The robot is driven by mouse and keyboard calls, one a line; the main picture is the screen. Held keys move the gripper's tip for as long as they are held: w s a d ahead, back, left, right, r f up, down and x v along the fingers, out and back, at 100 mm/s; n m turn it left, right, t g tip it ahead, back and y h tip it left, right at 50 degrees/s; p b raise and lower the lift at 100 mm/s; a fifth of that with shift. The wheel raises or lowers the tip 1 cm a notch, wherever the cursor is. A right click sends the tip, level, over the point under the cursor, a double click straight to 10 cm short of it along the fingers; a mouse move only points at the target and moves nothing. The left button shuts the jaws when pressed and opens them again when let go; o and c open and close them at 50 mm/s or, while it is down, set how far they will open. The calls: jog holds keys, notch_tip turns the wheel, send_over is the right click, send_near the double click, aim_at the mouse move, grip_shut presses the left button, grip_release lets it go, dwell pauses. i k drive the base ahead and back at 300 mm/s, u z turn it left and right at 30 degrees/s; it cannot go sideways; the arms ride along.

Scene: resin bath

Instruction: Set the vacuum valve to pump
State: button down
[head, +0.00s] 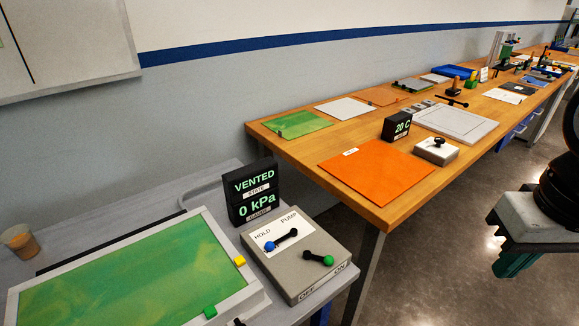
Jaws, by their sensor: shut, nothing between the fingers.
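The grey control box (300,268) stands on the bench at the lower middle. Its white plate carries the labels HOLD at left and PUMP at right. The valve lever (282,240) is black with a blue knob (270,246), which lies at the left, below HOLD and away from PUMP. A second black lever with a green knob (328,260) sits on the ON side of the OFF/ON labels. A black display (252,190) behind reads VENTED and 0 kPa. My gripper (515,263) is at the right edge, shut and empty, well apart from the box; part of it is cut off.
A framed green tray (222,229) lies left of the box, with yellow and green clips on its rim. A cup (20,240) stands behind it. A wooden table (290,152) holds an orange sheet (375,170) and a 20 C display (396,126). Open floor lies between table and gripper.

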aim_at(269, 245)
jog(key=z, duration=0.15)
jog(key=k, duration=0.45)
jog(key=u, duration=0.95)
jog(key=i, duration=0.7)
jog(key=z, duration=0.2)
